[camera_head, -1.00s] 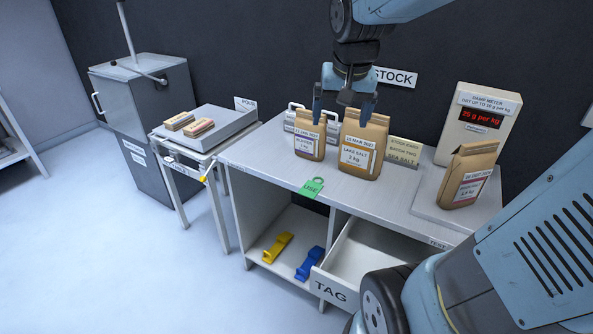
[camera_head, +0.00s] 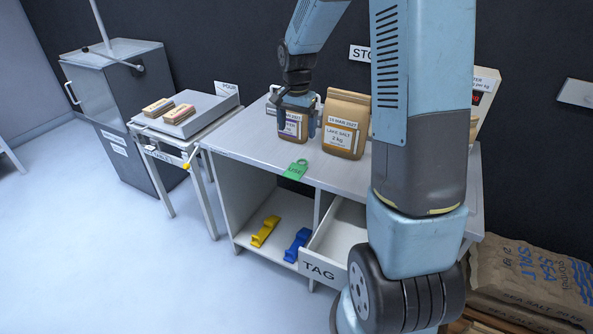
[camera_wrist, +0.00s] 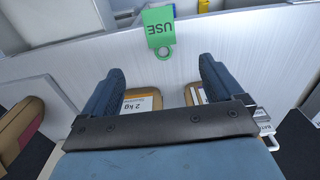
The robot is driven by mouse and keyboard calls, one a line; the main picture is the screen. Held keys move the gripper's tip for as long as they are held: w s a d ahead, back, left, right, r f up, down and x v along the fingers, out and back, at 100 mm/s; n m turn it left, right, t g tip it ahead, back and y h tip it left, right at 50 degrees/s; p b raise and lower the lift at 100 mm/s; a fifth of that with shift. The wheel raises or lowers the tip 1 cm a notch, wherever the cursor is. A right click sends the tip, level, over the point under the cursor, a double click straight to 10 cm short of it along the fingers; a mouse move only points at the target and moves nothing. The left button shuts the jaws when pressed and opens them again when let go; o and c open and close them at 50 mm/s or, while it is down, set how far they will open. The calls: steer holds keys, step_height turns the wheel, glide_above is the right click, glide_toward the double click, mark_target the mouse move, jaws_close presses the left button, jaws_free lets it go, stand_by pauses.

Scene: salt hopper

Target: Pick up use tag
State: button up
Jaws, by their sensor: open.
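The green use tag (camera_head: 295,170) lies at the front edge of the counter, with its ring end on the top. In the wrist view the tag (camera_wrist: 158,25) shows its word USE, ahead of the fingertips and apart from them. My gripper (camera_head: 297,128) is open over the back part of the counter, by the smaller salt bag (camera_head: 291,128). In the wrist view my gripper (camera_wrist: 161,65) has nothing held between its fingers. Parts of both bags show behind the fingers there.
The larger lake salt bag (camera_head: 346,120) stands just right of my gripper. The open TAG drawer (camera_head: 319,270) juts out below the counter. Yellow (camera_head: 265,232) and blue (camera_head: 297,245) pieces lie on the lower shelf. The counter (camera_head: 240,140) is clear on its left.

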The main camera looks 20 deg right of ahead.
mark_target(297, 169)
step_height(297, 169, down, 14)
steer(key=shift+w+f, duration=0.15)
steer(key=shift+f, duration=0.1)
stand_by(0.6)
steer(key=shift+c, duration=0.3)
steer(key=c, duration=1.1)
